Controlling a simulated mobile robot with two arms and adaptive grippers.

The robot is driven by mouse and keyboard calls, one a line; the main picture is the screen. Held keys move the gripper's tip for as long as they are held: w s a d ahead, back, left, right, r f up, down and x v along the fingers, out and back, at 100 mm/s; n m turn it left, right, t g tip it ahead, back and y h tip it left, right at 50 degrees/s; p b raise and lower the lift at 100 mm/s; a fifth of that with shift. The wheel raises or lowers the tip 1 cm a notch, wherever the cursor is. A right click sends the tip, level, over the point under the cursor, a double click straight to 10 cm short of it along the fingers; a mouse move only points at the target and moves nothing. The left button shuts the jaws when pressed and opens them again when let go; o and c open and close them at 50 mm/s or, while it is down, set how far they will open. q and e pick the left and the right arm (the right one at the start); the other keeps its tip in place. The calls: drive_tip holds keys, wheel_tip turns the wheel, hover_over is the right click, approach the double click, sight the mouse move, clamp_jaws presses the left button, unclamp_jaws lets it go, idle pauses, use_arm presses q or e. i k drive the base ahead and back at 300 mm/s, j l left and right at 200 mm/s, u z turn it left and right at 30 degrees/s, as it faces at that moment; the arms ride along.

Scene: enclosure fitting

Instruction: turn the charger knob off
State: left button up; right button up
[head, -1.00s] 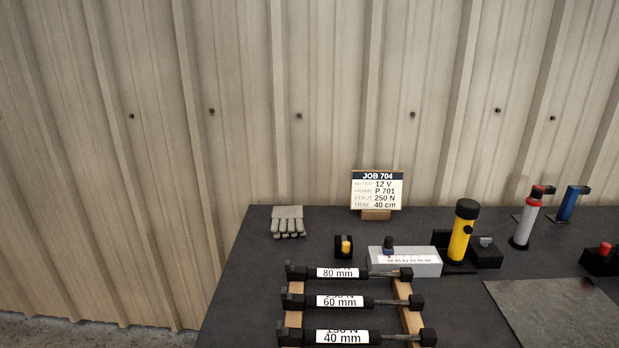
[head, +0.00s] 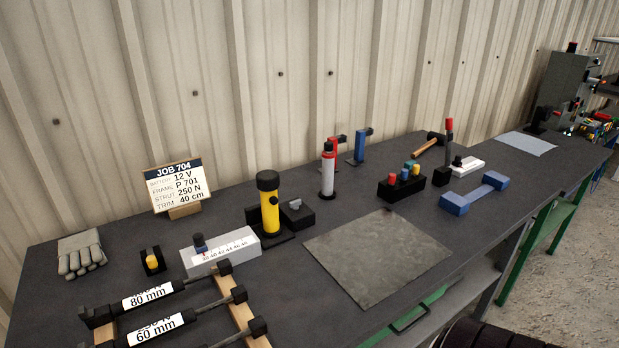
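No item in the head view is clearly readable as the charger or its knob. A small black box with a grey knob-like top (head: 297,212) stands right of the yellow torch (head: 269,208); I cannot tell whether it is the charger. A grey cabinet (head: 565,80) stands at the far right, with its details too small to read. Neither of my grippers is in view.
The dark bench (head: 345,205) holds a job card (head: 177,187), grey gloves (head: 81,255), struts on a wooden rack (head: 240,322), a red-and-white canister (head: 327,172) and coloured knobs on a black block (head: 402,184). A grey mat (head: 378,256) lies bare.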

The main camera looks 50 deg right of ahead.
sight(295, 204)
drive_tip(key=i+z, duration=0.1)
drive_tip(key=z, duration=0.9)
drive_tip(key=i+z, duration=0.15)
drive_tip(key=z, duration=0.35)
